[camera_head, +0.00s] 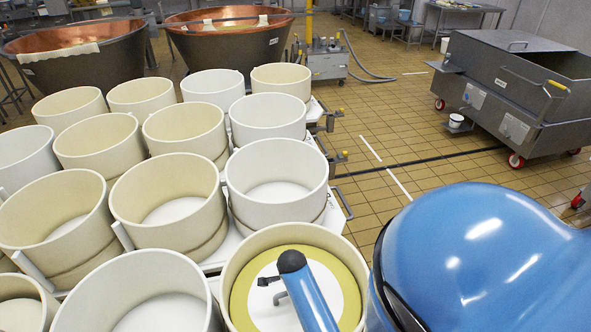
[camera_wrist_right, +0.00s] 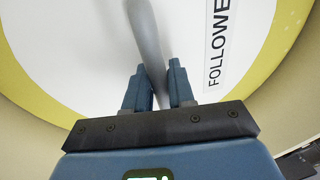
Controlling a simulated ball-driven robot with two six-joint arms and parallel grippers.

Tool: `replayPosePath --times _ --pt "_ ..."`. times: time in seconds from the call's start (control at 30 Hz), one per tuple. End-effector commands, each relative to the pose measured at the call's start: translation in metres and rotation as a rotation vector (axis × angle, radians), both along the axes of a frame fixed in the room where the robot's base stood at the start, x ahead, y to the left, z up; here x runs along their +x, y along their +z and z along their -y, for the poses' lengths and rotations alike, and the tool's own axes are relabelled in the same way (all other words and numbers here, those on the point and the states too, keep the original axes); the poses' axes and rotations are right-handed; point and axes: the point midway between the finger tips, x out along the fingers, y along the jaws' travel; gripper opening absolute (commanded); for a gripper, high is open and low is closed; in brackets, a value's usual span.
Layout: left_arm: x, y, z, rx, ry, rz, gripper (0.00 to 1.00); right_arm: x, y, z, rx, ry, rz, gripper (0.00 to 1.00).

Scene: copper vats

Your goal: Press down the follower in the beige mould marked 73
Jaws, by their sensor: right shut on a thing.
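The follower (camera_head: 262,308) is a white disc lying inside a beige mould (camera_head: 300,231) at the bottom centre of the head view. A yellow ring (camera_head: 352,285) shows around the disc. In the right wrist view the follower (camera_wrist_right: 75,50) carries a label partly reading "FOLLOWE". My right gripper (camera_wrist_right: 157,82) is shut on the follower's grey handle (camera_wrist_right: 147,35), which passes between its fingers. In the head view my blue right arm covers part of the disc. The number 73 is not visible on the mould. My left gripper is not in view.
Several empty white and beige moulds (camera_head: 275,165) stand in close rows to the left and behind. Two copper vats (camera_head: 225,35) stand at the back. A grey wheeled trolley (camera_head: 515,90) stands at the far right. The tiled floor (camera_head: 400,130) between is mostly clear.

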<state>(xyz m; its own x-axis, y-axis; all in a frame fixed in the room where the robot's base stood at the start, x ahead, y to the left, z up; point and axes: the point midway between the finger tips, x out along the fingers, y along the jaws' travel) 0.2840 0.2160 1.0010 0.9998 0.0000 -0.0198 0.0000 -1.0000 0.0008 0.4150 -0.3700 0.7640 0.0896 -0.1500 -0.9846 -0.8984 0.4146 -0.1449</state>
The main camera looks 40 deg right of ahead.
Motion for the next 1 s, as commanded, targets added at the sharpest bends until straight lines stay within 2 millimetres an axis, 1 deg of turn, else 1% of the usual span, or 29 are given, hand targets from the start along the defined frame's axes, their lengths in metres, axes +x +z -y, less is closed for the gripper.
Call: replayPosePath --times 0.03,0.53,0.57,0.73,0.77,1.0 --pt "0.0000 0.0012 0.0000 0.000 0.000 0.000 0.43 -0.0061 -0.0049 -0.0032 0.011 -0.004 -0.018 0.00" --pt "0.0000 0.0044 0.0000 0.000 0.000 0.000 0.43 -0.0054 -0.0035 -0.0030 0.011 -0.003 -0.016 0.00" --pt "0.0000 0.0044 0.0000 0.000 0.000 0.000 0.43 -0.0053 -0.0035 -0.0029 0.011 -0.002 -0.016 0.25" --pt "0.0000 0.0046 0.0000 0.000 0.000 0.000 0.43 -0.0038 -0.0019 -0.0020 0.007 -0.002 -0.011 0.51" --pt "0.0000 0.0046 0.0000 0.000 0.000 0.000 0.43 -0.0033 -0.0015 -0.0019 0.007 -0.002 -0.010 0.53" --pt "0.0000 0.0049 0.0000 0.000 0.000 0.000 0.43 -0.0018 0.0002 -0.0011 0.004 -0.001 -0.006 0.53"
